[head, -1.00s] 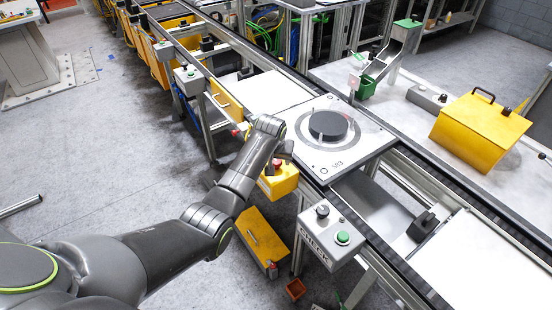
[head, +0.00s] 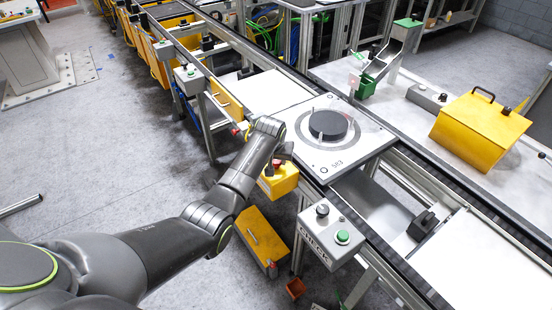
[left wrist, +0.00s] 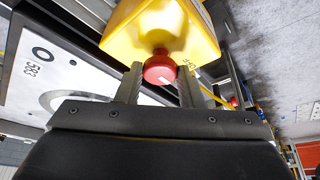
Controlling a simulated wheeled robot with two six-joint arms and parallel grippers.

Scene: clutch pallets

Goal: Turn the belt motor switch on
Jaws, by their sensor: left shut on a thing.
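A yellow switch box (head: 282,181) with a red knob (head: 278,163) hangs at the near side of the conveyor, left of the round-topped pallet (head: 343,140). In the left wrist view the yellow box (left wrist: 168,28) is at the top and its red knob (left wrist: 160,68) faces me. My left gripper (left wrist: 160,80) has a finger on each side of the knob and is shut on it. In the head view my left gripper (head: 280,155) is partly hidden by its own wrist. My right gripper is not in view.
A grey control box (head: 331,235) with a black knob and green button stands to the right of my arm. The conveyor rail (head: 410,178) runs diagonally behind. The floor at left (head: 110,150) is mostly clear.

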